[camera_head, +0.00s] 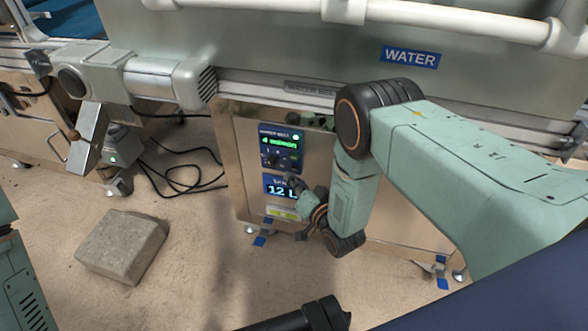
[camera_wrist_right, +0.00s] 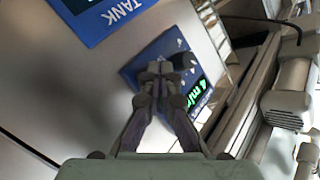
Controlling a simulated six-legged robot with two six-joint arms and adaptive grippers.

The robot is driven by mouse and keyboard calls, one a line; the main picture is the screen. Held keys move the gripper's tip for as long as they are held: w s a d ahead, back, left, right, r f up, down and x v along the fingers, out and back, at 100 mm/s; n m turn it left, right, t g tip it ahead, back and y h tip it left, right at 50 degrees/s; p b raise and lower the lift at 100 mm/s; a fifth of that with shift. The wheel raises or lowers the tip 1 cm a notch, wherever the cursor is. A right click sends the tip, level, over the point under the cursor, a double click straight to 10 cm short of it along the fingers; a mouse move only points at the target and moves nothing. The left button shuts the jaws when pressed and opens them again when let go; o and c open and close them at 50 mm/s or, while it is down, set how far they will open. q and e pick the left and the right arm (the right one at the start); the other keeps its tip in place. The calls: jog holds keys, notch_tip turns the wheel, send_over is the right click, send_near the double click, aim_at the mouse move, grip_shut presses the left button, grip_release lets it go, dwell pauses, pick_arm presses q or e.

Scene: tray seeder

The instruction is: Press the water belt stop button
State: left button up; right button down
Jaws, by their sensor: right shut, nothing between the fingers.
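The blue water belt control panel (camera_head: 268,134) is on the front of the metal cabinet, with a lit green display (camera_head: 284,145) and small controls below it. My right gripper (camera_head: 292,184) is shut and empty, low in front of the cabinet by the panels. In the right wrist view, the shut fingertips (camera_wrist_right: 160,68) overlap the middle of the control panel (camera_wrist_right: 135,72), beside a black knob (camera_wrist_right: 189,60). The fingers hide part of the panel, and I cannot tell whether they touch it. The stop button is too small or covered to make out. My left gripper is not in view.
A blue tank panel (camera_head: 270,187) reading 12 L sits just below the control panel; it also shows in the wrist view (camera_wrist_right: 90,22). A grey stone block (camera_head: 122,240) and black cables (camera_head: 180,183) lie on the floor left of the cabinet. The conveyor rail overhangs the panels.

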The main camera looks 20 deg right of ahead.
jog(key=shift+w, duration=0.1)
dwell(0.7)
jog(key=shift+w+d, duration=0.2)
jog(key=shift+w, duration=0.05)
jog(key=shift+w+d+b, duration=0.25)
jog(key=shift+w+b, duration=0.05)
jog(key=shift+b, duration=0.05)
dwell(0.9)
jog(key=shift+a, duration=0.1)
jog(key=shift+s+a+p, duration=0.4)
jog(key=shift+s+p, duration=0.05)
jog(key=shift+s, duration=0.2)
jog(key=s+a, duration=0.1)
jog(key=s+a+p, duration=0.1)
jog(key=s+p, duration=0.1)
jog(key=s, duration=0.1)
jog(key=shift+s+a, duration=0.1)
jog(key=shift+a, duration=0.3)
dwell(0.4)
